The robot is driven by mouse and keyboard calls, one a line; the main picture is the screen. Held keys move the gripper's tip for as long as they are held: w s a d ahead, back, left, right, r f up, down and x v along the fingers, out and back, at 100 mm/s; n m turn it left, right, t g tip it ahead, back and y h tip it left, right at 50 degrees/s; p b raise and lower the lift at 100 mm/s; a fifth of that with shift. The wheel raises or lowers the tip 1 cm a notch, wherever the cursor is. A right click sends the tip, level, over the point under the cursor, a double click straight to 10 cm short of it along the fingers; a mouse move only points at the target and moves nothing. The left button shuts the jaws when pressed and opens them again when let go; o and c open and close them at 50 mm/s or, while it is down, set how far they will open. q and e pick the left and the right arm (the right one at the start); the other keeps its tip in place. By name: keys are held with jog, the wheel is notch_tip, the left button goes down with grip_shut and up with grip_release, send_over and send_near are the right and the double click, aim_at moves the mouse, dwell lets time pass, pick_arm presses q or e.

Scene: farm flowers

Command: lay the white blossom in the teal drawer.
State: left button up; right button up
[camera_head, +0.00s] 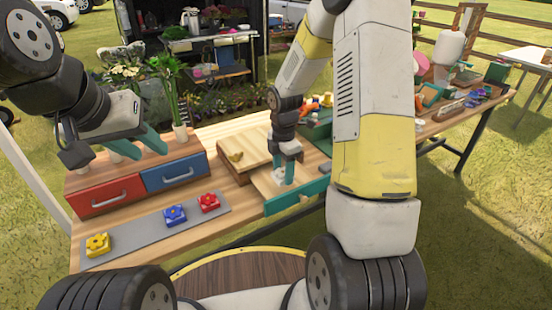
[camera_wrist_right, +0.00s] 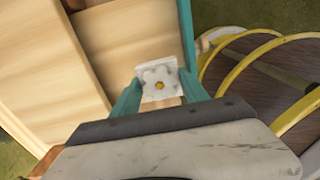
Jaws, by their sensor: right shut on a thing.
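The white blossom (camera_wrist_right: 158,76), a flower on a square white base with a yellow centre, sits between the teal fingers of my right gripper (camera_wrist_right: 160,90), which is shut on it. In the head view my right gripper (camera_head: 286,180) points down over the open teal drawer (camera_head: 296,197), and the blossom (camera_head: 279,175) shows as a small white patch. The drawer's pale wooden inside (camera_wrist_right: 125,38) is below and beside the blossom. I cannot tell whether the blossom touches the drawer floor. My left gripper (camera_head: 139,150) is open and empty above the drawer box at left.
A closed red drawer (camera_head: 105,195) and a closed blue drawer (camera_head: 173,173) are at left. Yellow (camera_head: 97,244), blue (camera_head: 175,215) and red (camera_head: 208,202) blossoms lie on a grey strip (camera_head: 140,230) in front. Potted plants (camera_head: 172,90) stand behind my left gripper.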

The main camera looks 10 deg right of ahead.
jog(key=w, duration=0.2)
jog(key=w+d, duration=0.1)
jog(key=shift+w+d+f, duration=0.2)
jog(key=shift+w, duration=0.15)
jog(key=shift+w+f, duration=0.1)
jog(key=shift+f, duration=1.65)
jog(key=shift+f, duration=0.1)
jog(key=o, duration=1.3)
jog(key=shift+o, duration=0.2)
